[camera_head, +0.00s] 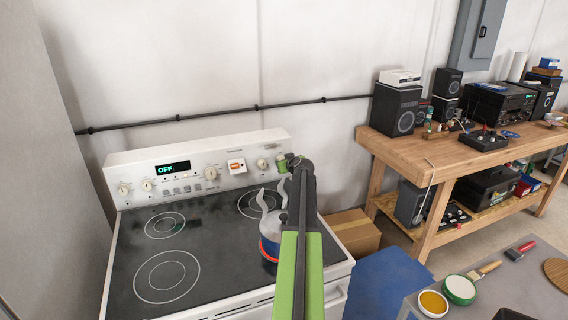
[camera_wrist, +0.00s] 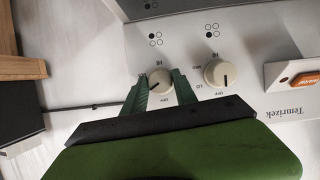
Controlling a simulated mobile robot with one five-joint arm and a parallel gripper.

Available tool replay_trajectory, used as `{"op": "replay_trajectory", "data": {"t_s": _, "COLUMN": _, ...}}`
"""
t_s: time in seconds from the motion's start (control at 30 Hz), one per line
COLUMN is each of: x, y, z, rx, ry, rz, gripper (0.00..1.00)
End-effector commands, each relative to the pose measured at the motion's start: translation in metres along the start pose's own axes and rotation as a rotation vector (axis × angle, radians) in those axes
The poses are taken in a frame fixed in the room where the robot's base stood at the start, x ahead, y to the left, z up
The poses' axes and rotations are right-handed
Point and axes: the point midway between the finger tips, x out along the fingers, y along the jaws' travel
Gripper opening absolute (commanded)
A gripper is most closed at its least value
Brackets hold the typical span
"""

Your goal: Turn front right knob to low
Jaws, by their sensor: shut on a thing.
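The white stove panel (camera_head: 208,170) carries several cream knobs and a green "OFF" display. My gripper (camera_head: 284,164) is at the panel's right end, covering the knob there. In the wrist view my gripper's green fingers (camera_wrist: 159,90) are on both sides of a cream knob (camera_wrist: 155,85) and shut on it.
A blue pot (camera_head: 269,246) stands on the front right burner, with a red glow around it and pale wisps above. A wooden workbench (camera_head: 420,155) and a cardboard box (camera_head: 355,232) stand at right.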

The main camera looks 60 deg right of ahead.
Motion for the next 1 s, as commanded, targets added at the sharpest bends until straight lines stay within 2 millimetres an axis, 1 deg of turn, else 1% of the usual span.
{"op": "replay_trajectory", "data": {"t_s": 0.2, "x": 0.000, "y": 0.001, "z": 0.001, "rx": 0.000, "ry": -0.001, "rz": 0.000, "gripper": 0.00}}
{"op": "replay_trajectory", "data": {"t_s": 0.23, "x": 0.000, "y": 0.001, "z": 0.001, "rx": 0.000, "ry": -0.001, "rz": -0.001, "gripper": 0.38}}
{"op": "replay_trajectory", "data": {"t_s": 0.37, "x": 0.000, "y": 0.000, "z": 0.000, "rx": 0.001, "ry": -0.001, "rz": -0.001, "gripper": 0.55}}
{"op": "replay_trajectory", "data": {"t_s": 0.63, "x": 0.000, "y": 0.000, "z": 0.000, "rx": 0.002, "ry": 0.000, "rz": -0.001, "gripper": 0.55}}
{"op": "replay_trajectory", "data": {"t_s": 0.73, "x": -0.006, "y": 0.000, "z": -0.001, "rx": 0.002, "ry": -0.001, "rz": -0.001, "gripper": 0.55}}
{"op": "replay_trajectory", "data": {"t_s": 0.77, "x": -0.011, "y": 0.000, "z": -0.001, "rx": 0.002, "ry": -0.001, "rz": -0.001, "gripper": 0.55}}
{"op": "replay_trajectory", "data": {"t_s": 0.87, "x": -0.032, "y": 0.000, "z": -0.003, "rx": 0.003, "ry": -0.001, "rz": 0.000, "gripper": 0.55}}
{"op": "replay_trajectory", "data": {"t_s": 1.0, "x": -0.073, "y": -0.001, "z": -0.004, "rx": 0.003, "ry": 0.000, "rz": 0.001, "gripper": 0.55}}
